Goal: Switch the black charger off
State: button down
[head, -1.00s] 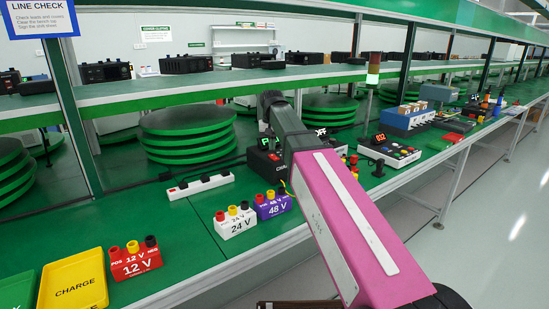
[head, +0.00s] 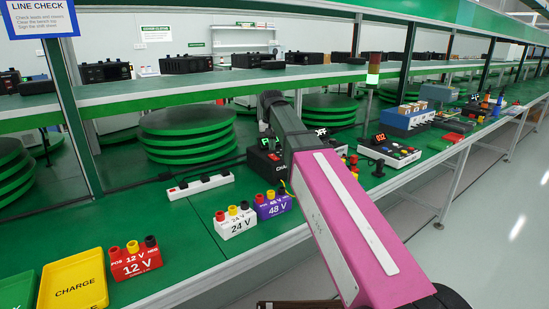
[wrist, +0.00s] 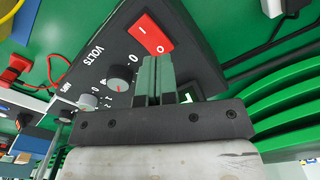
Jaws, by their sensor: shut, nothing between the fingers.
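The black charger (head: 257,161) stands on the green bench in the head view, partly hidden behind my arm. In the wrist view its dark sloped panel (wrist: 110,51) carries a red rocker switch (wrist: 150,33) marked I and O, a dial (wrist: 121,72) under VOLTS, and a lit display partly covered by my gripper. My gripper (wrist: 154,62) is shut and empty. Its fingertips are just below the red switch in the picture, close to the O end. I cannot tell whether they touch it, or which side of the rocker is pressed. My gripper is hidden in the head view.
A white power strip (head: 200,186) lies left of the charger. White 24 V (head: 235,225), purple 48 V (head: 271,207) and red 12 V (head: 136,262) blocks stand along the front. A yellow CHARGE tray (head: 74,287) is at lower left. Stacked green discs (wrist: 287,110) are close to my gripper.

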aim_at(272, 155)
jog(key=shift+f, duration=1.25)
dwell(0.8)
jog(key=shift+r, duration=3.5)
